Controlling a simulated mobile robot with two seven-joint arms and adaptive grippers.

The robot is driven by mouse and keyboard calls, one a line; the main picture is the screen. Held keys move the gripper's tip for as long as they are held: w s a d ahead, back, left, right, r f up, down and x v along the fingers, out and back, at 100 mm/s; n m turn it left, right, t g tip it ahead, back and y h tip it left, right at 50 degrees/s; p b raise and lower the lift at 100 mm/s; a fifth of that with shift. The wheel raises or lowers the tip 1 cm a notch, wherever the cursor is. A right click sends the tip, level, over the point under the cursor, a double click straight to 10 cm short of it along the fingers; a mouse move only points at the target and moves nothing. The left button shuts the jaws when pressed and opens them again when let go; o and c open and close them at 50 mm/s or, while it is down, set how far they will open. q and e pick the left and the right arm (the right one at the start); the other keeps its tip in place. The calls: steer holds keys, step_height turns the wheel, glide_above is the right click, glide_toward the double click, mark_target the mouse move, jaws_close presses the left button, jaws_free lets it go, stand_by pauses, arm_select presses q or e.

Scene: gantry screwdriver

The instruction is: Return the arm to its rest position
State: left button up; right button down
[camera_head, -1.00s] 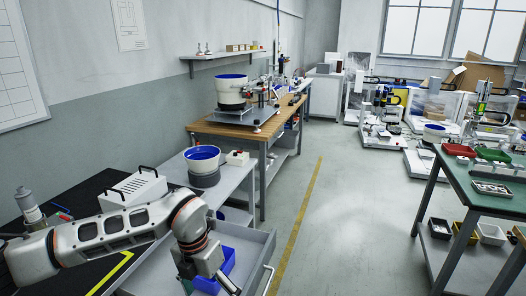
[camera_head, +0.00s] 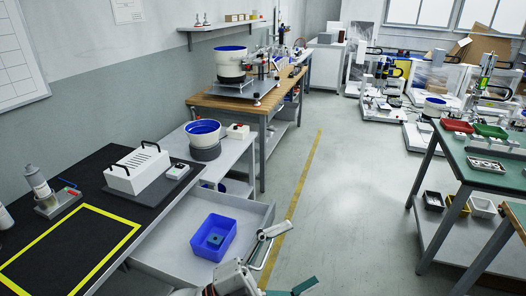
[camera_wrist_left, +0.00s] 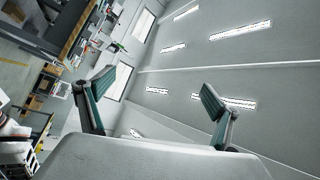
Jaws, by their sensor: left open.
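My left gripper (camera_head: 300,254) is at the bottom edge of the head view, in front of the open drawer (camera_head: 168,240) and near its handle. Its two fingers are spread apart with nothing between them. In the left wrist view the open fingers (camera_wrist_left: 157,88) point up towards the ceiling and wall, and they are empty. Most of my left arm is out of the head view, with only its end showing. My right gripper is in neither view.
A blue bin (camera_head: 214,238) with a small dark item inside sits in the drawer. A black mat (camera_head: 62,236) with a yellow outline, a white box (camera_head: 138,171) and a bowl feeder (camera_head: 203,134) stand to the left. A green-topped table (camera_head: 502,169) is at right; the floor between is clear.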

arm_select(q)
steer(key=w+a+f+n+t+y+p, duration=0.1)
steer(key=w+a+f+n+t+y, duration=0.2)
steer(key=a+f+n+t+y, duration=0.9)
steer(key=s+a+f+n+g+y, duration=0.3)
steer(key=s+a+f+n+g, duration=0.1)
steer(key=s+a+f, duration=0.3)
steer(key=s+a+f+n+g+y+p, duration=0.1)
steer(key=s+a+f+n+g, duration=0.4)
steer(key=f, duration=0.6)
steer(key=s+a+n+y, duration=0.1)
steer(key=s+a, duration=0.1)
steer(key=a, duration=0.1)
steer(key=shift+s+a+f+y, duration=0.15)
steer(key=shift+s+y, duration=0.05)
steer(key=shift+y, duration=0.2)
